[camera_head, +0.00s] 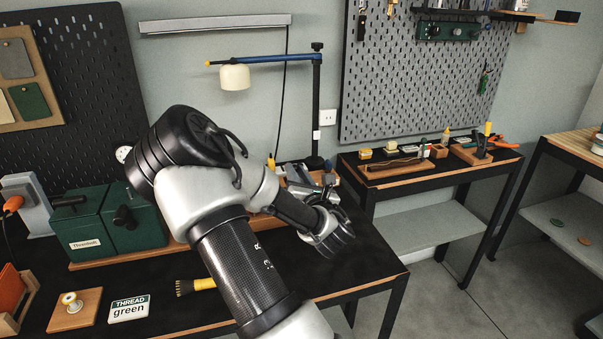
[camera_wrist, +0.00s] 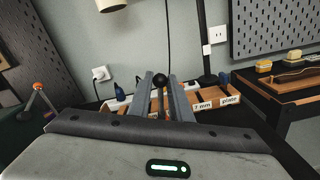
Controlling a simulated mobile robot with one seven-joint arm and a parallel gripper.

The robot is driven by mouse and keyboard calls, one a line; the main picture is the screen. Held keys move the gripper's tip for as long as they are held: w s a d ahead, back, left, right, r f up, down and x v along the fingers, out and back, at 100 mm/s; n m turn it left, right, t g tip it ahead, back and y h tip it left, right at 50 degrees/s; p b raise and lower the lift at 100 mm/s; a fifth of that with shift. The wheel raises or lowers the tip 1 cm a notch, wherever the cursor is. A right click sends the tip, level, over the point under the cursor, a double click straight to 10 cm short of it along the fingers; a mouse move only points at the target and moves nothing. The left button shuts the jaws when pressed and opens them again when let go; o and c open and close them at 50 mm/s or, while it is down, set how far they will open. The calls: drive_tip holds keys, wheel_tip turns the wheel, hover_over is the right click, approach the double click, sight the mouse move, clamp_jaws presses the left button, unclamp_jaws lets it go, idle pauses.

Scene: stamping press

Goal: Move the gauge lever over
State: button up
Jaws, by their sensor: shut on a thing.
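A lever with a round black knob (camera_wrist: 160,79) stands between the two grey fingers of my gripper (camera_wrist: 162,90) in the wrist view; it looks to be the gauge lever. My fingers are shut on its stem, with the knob near the fingertips. The stem looks close to upright in this view, and its foot is hidden. In the head view my gripper (camera_head: 326,196) is over the right part of the black bench, and my arm hides much of the machine.
Wooden trays (camera_wrist: 213,103) marked "7 mm" and "plate" lie behind the fingers. A lamp post (camera_head: 316,105) rises behind my gripper. A "THREAD green" sign (camera_head: 129,308) and a yellow-handled brush (camera_head: 196,286) lie at the front. A second table (camera_head: 385,184) stands right.

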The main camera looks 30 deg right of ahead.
drive_tip(key=shift+a, duration=0.3)
drive_tip(key=shift+c, duration=0.2)
drive_tip(key=shift+o, duration=0.2)
drive_tip(key=shift+w+a, duration=0.2)
drive_tip(key=shift+a, duration=0.3)
drive_tip(key=shift+c, duration=0.2)
drive_tip(key=o, duration=0.9)
drive_tip(key=shift+s, duration=0.1)
